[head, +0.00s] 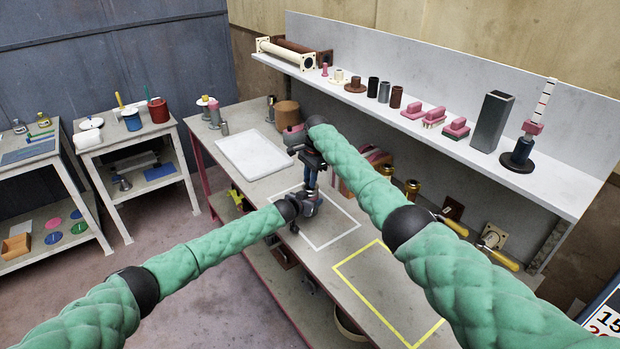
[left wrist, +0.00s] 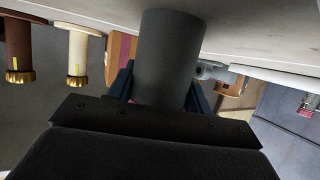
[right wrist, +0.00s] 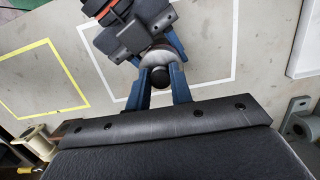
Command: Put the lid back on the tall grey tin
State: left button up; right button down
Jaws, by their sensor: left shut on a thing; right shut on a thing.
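The tall grey tin (left wrist: 167,60) stands on the bench inside the white-outlined area, its far end meeting the bench top in the left wrist view. My left gripper (head: 301,207) is shut on the tin from the side; it also shows in the right wrist view (right wrist: 135,38). My right gripper (head: 311,184) points down directly above it, shut on a small black knob (right wrist: 160,77), apparently the lid's. A grey rounded surface shows beside the knob. Whether the lid touches the tin's rim is hidden by the fingers.
A yellow-outlined area (head: 390,298) on the bench is empty. A white tray (head: 252,156) lies to the left. A raised shelf (head: 440,148) with pipe parts runs along the back, behind my right arm.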

jog(key=shift+f, duration=0.4)
jog(key=c, duration=1.2)
grip_release()
jog(key=shift+o, duration=0.2)
notch_tip(320, 180, up, 12)
jog(key=w+d, duration=0.1)
jog(key=shift+d, duration=0.25)
jog(key=shift+w+f, duration=0.1)
pick_arm(q)
jog(key=o, duration=1.5)
jog(key=shift+s+a, duration=0.1)
jog(key=shift+s, duration=0.05)
pick_arm(e)
jog(key=shift+f, duration=0.1)
